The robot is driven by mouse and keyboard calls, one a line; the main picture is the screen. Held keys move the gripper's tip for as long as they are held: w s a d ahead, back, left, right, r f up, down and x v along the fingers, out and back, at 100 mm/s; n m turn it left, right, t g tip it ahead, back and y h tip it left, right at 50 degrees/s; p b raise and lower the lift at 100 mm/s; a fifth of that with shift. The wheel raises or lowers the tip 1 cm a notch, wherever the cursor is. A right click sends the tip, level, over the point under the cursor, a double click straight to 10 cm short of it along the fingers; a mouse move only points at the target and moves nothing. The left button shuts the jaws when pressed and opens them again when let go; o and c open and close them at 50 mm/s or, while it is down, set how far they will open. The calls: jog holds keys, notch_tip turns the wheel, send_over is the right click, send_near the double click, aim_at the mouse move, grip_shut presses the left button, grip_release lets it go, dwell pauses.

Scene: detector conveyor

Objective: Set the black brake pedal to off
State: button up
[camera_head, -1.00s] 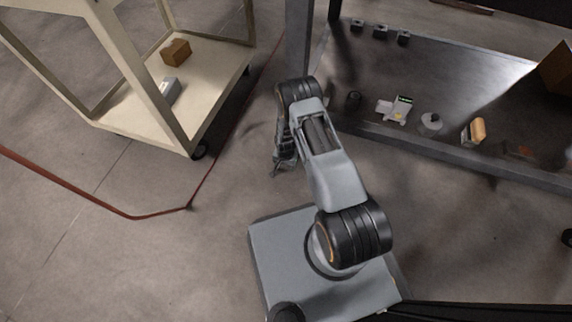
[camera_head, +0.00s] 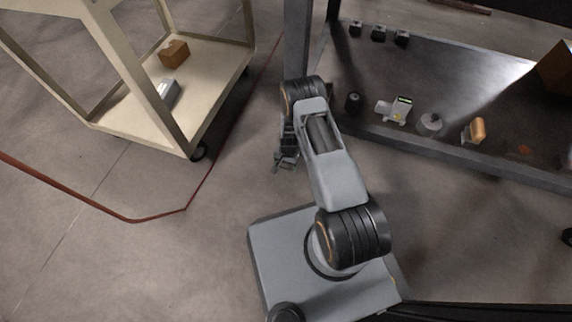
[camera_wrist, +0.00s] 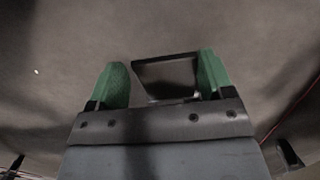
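A dark, flat, plate-like piece that looks like the black brake pedal (camera_wrist: 168,70) shows in the wrist view. It lies in the gap between the two green fingertips of my gripper (camera_wrist: 163,82), nearer the right finger. The fingers are spread apart, and I cannot tell whether either touches the plate. In the head view my gripper (camera_head: 285,161) hangs low beside a grey upright post, partly behind my arm. The pedal cannot be made out there, and its on or off position cannot be read.
A cream cart (camera_head: 118,122) with a small brown box (camera_head: 174,53) and a grey item (camera_head: 168,93) stands at left. A dark table-like shelf (camera_head: 455,95) with several small items lies at right. A red line runs along the floor. Open floor lies at lower left.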

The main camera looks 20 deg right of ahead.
jog(key=shift+o, duration=1.3)
jog(key=shift+a, duration=0.25)
jog(key=shift+w+r, duration=0.1)
jog(key=shift+r, duration=0.05)
notch_tip(320, 180, up, 14)
jog(key=w+d+p, duration=0.1)
jog(key=p, duration=0.4)
jog(key=shift+w+f, duration=0.15)
jog(key=shift+f, duration=0.1)
